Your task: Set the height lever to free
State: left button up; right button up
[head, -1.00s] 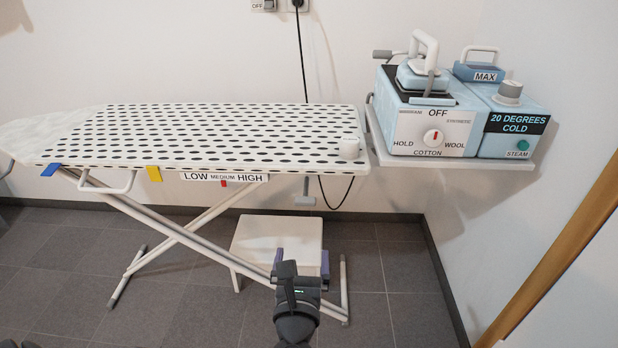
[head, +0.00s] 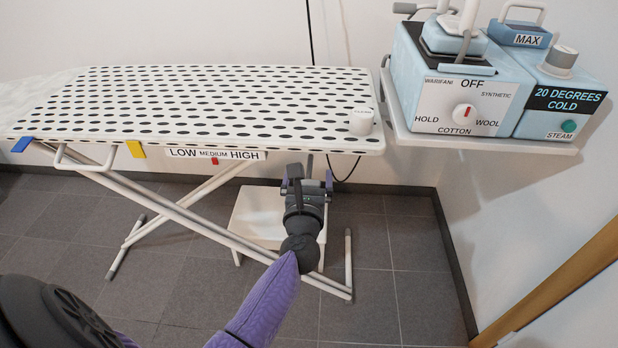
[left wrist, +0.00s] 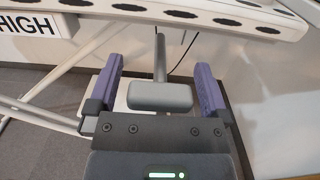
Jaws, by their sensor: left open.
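The height lever is a grey handle on a stem hanging under the right end of the ironing board (head: 215,100). In the head view only its stem (head: 309,166) shows above my gripper. My left gripper (head: 306,178) is open below the board, its purple fingers apart. In the left wrist view the lever's grey crossbar (left wrist: 160,97) lies between the two fingers, with gaps on both sides; I cannot tell whether the gripper's palm touches it. The height label (head: 214,154) reads LOW, MEDIUM, HIGH, with a red marker (head: 215,161) under MEDIUM.
A white stool (head: 262,217) stands on the floor behind my gripper. The board's crossed legs (head: 180,215) are left of it. A steam iron station (head: 462,85) sits on a side shelf (head: 480,143). A white knob (head: 361,121) stands on the board's right end.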

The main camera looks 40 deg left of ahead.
pick_arm(q)
jog(key=shift+w, duration=0.1)
jog(key=shift+c, duration=1.2)
jog(key=c, duration=0.9)
grip_shut()
pick_arm(e)
jog(key=shift+w+a, duration=0.1)
jog(key=shift+w, duration=0.1)
